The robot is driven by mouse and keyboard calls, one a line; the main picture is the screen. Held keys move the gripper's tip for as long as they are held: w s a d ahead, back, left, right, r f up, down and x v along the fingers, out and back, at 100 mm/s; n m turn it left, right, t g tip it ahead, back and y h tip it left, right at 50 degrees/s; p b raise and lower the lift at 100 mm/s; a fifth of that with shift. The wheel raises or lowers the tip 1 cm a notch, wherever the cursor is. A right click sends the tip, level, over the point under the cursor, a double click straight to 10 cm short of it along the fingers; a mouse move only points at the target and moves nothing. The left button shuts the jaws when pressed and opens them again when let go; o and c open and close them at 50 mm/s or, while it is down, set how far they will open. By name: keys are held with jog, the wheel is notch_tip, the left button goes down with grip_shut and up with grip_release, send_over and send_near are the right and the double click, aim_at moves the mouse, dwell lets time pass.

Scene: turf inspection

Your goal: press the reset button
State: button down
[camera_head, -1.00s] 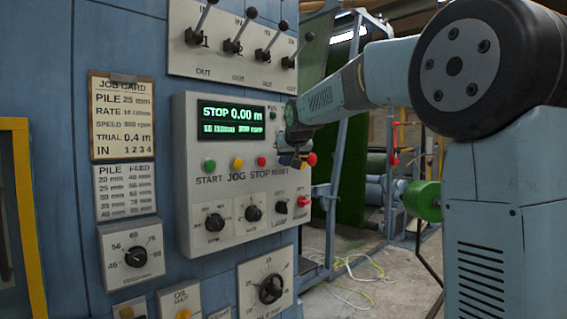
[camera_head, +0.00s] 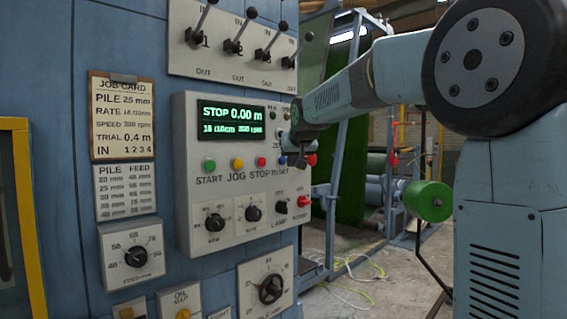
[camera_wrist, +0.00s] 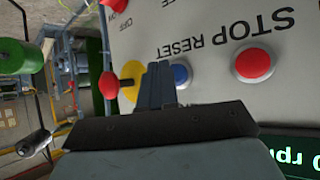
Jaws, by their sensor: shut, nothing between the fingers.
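The reset button is a blue round button (camera_head: 283,160) at the right end of the row on the grey control panel (camera_head: 185,215). In the wrist view the blue button (camera_wrist: 181,75) shows just right of my fingertips, by the upside-down word RESET. My gripper (camera_wrist: 160,68) is shut with nothing in it. Its fingers cover the edge of the button's left side in that view; whether they touch it I cannot tell. In the head view my gripper (camera_head: 300,163) is just right of the blue button.
The red stop button (camera_wrist: 253,64) is beside the reset button. A red mushroom knob (camera_wrist: 109,85) on a yellow disc is close on the other side of my fingers. The panel display (camera_head: 231,120) reads STOP 0.00 m. Small switches (camera_head: 281,206) sit below the button row.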

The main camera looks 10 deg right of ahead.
jog(key=s+d, duration=0.1)
jog(key=s, duration=0.1)
jog(key=s+d, duration=0.2)
dwell(0.7)
dwell(0.5)
jog(key=s+d+f+g, duration=0.1)
jog(key=s+f, duration=0.6)
jog(key=s, duration=0.5)
jog(key=s+d+f+g, duration=0.2)
jog(key=s+f, duration=0.4)
jog(key=s, duration=0.6)
jog(key=s+d+f+m+g+h, duration=0.1)
jog(key=s+d+f+g, duration=0.1)
jog(key=s+f, duration=0.5)
jog(key=s, duration=0.6)
jog(key=shift+d+f, duration=0.15)
jog(key=shift+f, duration=0.2)
jog(key=shift+s, duration=0.1)
